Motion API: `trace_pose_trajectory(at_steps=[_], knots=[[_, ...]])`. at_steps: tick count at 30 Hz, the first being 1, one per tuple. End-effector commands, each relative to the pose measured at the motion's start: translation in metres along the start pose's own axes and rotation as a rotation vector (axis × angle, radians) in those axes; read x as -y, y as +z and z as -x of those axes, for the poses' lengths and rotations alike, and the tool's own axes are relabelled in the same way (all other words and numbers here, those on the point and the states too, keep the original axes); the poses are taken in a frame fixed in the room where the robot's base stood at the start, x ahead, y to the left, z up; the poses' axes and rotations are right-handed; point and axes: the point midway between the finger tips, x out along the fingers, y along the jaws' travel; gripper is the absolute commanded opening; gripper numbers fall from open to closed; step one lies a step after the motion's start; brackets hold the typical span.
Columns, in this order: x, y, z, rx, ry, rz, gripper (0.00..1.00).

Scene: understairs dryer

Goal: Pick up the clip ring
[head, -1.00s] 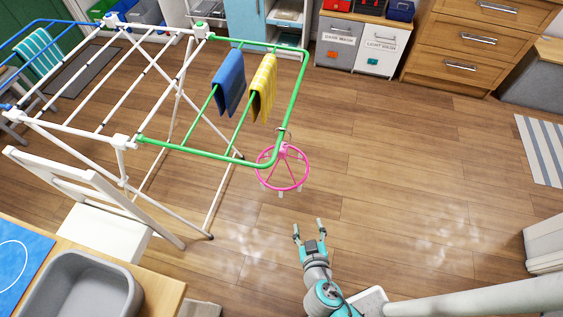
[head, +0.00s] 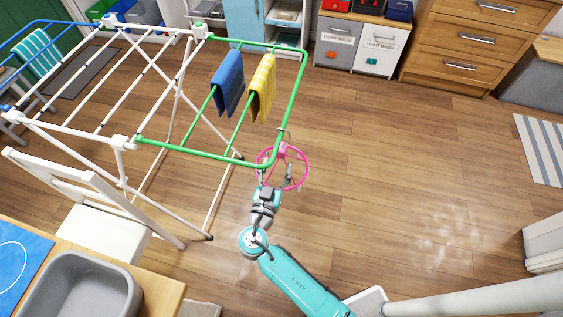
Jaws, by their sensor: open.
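The pink clip ring (head: 305,174) hangs by a hook from the corner of the green rail of the drying rack (head: 303,92). It is a spoked hoop with small pale clips around it. My gripper (head: 274,174) is open and overlaps the lower left part of the ring in the head view. Its fingers point up the picture toward the ring's hub. I cannot tell whether the fingers touch the ring or are above or below it. My gripper and wrist hide the ring's lower left edge.
A blue cloth (head: 228,84) and a yellow cloth (head: 263,86) hang on the green rails. A white folding chair (head: 95,195) stands at the left, near a table with a grey basin (head: 85,290).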

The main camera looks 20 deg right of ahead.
Motion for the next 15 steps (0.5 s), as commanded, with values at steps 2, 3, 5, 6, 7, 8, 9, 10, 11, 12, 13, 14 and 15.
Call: trace_pose_trajectory(at_steps=[2, 3, 5, 6, 7, 8, 9, 10, 11, 12, 13, 14, 15], knots=[[-0.001, 0.0, -0.006, 0.001, 0.001, 0.0, 0.6], [-0.001, 0.0, -0.008, 0.001, 0.001, 0.0, 0.6], [-0.001, 0.0, -0.011, 0.001, 0.001, 0.0, 0.6], [-0.001, 0.0, -0.014, 0.001, 0.001, 0.0, 0.6], [0.0, 0.0, -0.017, 0.001, 0.001, 0.0, 0.6], [0.0, 0.0, -0.021, 0.001, 0.001, 0.0, 0.6], [0.0, -0.001, -0.027, 0.001, 0.003, -0.001, 0.6], [0.0, -0.001, -0.032, 0.001, 0.002, -0.001, 0.6], [0.001, -0.001, -0.036, 0.001, 0.002, -0.001, 0.6], [0.0, -0.001, -0.042, 0.001, 0.003, -0.001, 0.6], [0.001, -0.001, -0.046, 0.001, 0.002, -0.001, 0.6], [0.001, -0.001, -0.05, 0.001, 0.001, -0.001, 0.6], [0.001, -0.001, -0.053, 0.002, 0.001, 0.0, 0.6]])
